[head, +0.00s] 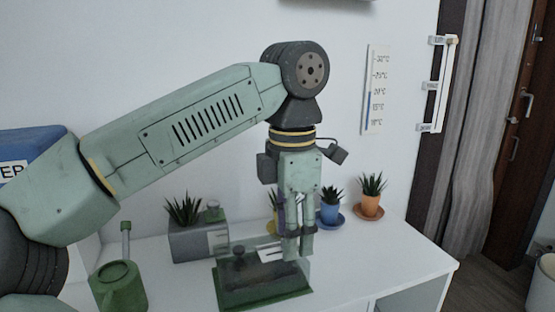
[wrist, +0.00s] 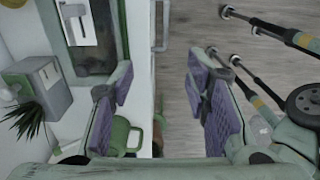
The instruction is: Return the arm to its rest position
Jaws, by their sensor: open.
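My arm reaches from the left across the white desk in the head view, bent at the elbow, with my gripper (head: 299,245) hanging down at its end. The gripper is in front of the wall and over or close to a clear box with a green base (head: 262,296). I cannot tell the exact gap to the box. In the wrist view my gripper (wrist: 162,90) has its two purple-padded fingers wide apart. Nothing is between the pads; the desk edge and floor show past them.
A green watering can (head: 118,290) stands at the desk's left front. A grey planter (head: 198,243) stands behind the box. Blue (head: 329,213) and orange (head: 369,203) pots stand to the right. The white desk (head: 395,252) is clear at the right front. A blue object (head: 30,150) is at far left.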

